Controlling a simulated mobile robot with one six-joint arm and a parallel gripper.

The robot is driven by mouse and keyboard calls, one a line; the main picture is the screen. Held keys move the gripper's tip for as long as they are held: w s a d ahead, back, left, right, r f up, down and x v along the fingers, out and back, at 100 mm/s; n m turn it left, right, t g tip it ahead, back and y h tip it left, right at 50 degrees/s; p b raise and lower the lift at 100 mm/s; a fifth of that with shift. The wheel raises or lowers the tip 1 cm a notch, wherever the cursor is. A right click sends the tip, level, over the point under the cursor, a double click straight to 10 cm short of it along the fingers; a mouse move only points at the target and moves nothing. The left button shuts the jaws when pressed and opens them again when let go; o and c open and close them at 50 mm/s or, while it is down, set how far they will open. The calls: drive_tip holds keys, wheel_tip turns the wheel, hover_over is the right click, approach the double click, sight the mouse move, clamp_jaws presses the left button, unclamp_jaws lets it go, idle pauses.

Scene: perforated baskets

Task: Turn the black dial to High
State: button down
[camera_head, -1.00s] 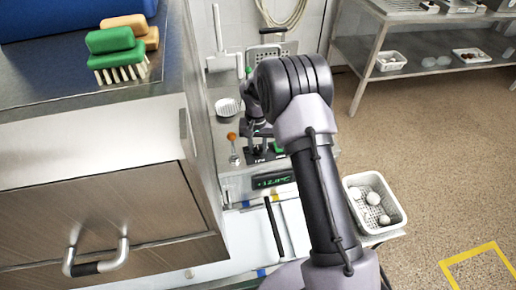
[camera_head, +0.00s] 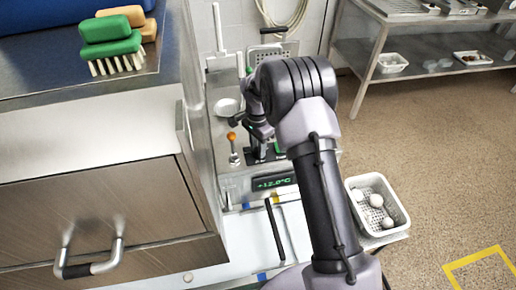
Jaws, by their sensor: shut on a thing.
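My gripper (camera_head: 256,152) points down over the metal counter unit, just behind the green-lit display (camera_head: 273,182) that reads about +12.0°C. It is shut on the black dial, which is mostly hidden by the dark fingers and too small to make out. The dial's markings, including High, cannot be read from here. My arm crosses the middle of the view and covers the counter to the right of the gripper.
An orange-topped metal lever (camera_head: 233,148) stands close left of the gripper, with a white bowl (camera_head: 227,107) behind it. A steel cabinet (camera_head: 110,205) walls off the left. A white perforated basket (camera_head: 398,222) with several pale items sits at right.

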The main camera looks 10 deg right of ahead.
sight(257, 149)
drive_tip(key=shift+m, duration=0.6)
drive_tip(key=c, duration=1.1)
unclamp_jaws()
drive_tip(key=shift+o, duration=0.2)
wheel_tip(257, 149, up, 17)
drive_tip(key=p, duration=0.5)
drive_tip(key=shift+w+r+p, duration=0.2)
drive_tip(key=shift+w+p, duration=0.05)
drive_tip(key=shift+p, duration=0.05)
drive_tip(key=shift+a, duration=0.1)
